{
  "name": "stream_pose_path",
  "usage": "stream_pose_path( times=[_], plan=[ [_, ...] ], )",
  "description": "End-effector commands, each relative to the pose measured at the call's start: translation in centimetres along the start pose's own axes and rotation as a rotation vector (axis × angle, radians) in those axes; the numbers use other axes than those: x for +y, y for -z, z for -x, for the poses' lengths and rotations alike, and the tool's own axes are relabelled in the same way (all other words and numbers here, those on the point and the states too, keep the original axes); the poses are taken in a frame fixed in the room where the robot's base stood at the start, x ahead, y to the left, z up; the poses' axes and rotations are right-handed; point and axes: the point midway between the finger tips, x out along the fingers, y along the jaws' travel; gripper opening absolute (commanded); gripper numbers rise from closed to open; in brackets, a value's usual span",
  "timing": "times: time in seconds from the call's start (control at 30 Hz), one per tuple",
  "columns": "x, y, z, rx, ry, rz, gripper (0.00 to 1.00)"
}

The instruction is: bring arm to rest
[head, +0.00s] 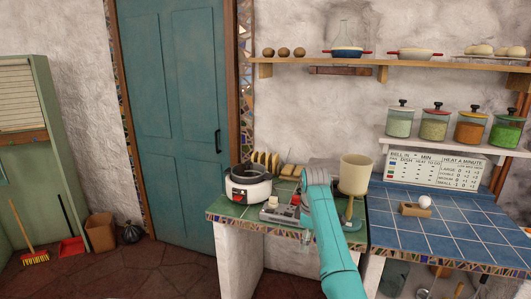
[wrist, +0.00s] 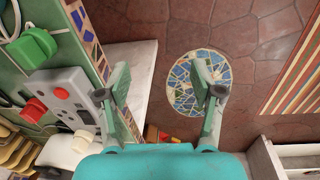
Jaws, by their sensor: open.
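My gripper (wrist: 166,82) is open in the wrist view, its two fingers well apart with nothing between them. It points down past the counter's mosaic edge (wrist: 92,40), over the red tile floor. In the head view my teal arm (head: 330,225) reaches up in front of the green-tiled counter (head: 228,217).
A grey box with red knobs (wrist: 62,98) and a green block (wrist: 32,46) lie close left of the fingers. Open floor surrounds a round mosaic (wrist: 182,98).

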Motion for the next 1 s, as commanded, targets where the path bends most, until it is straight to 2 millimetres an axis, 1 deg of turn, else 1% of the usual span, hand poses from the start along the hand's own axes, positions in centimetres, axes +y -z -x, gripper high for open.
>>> stream_pose_path(
  times=[0.03, 0.07, 0.17, 0.2, 0.27, 0.3, 0.37, 0.4, 0.47, 0.5, 0.6, 0.67, 0.8, 0.9, 0.97, 1.0],
  plan=[
    [-0.4, -0.3, -1.8, 0.003, -0.007, -0.013, 0.66],
    [-0.5, -0.4, -2.6, 0.008, -0.015, -0.021, 0.66],
    [-1.3, -0.9, -6.4, 0.023, -0.045, -0.055, 0.66],
    [-1.7, -1.2, -8.1, 0.031, -0.059, -0.070, 0.66],
    [-2.5, -1.7, -10.7, 0.045, -0.082, -0.097, 0.66],
    [-3.0, -2.1, -12.3, 0.055, -0.098, -0.114, 0.66],
    [-3.9, -2.6, -14.7, 0.069, -0.120, -0.140, 0.66],
    [-4.6, -3.0, -16.2, 0.080, -0.136, -0.157, 0.66],
    [-5.7, -3.7, -18.4, 0.095, -0.158, -0.183, 0.66],
    [-6.4, -4.1, -19.8, 0.106, -0.174, -0.199, 0.66],
    [-8.5, -5.3, -23.0, 0.134, -0.209, -0.242, 0.66],
    [-9.8, -6.1, -24.8, 0.151, -0.230, -0.267, 0.66],
    [-13.2, -8.0, -28.3, 0.194, -0.278, -0.326, 0.66],
    [-15.9, -9.4, -30.4, 0.225, -0.311, -0.368, 0.66],
    [-17.6, -10.3, -31.5, 0.245, -0.331, -0.392, 0.66],
    [-18.7, -10.9, -32.1, 0.259, -0.343, -0.410, 0.66]
  ],
)
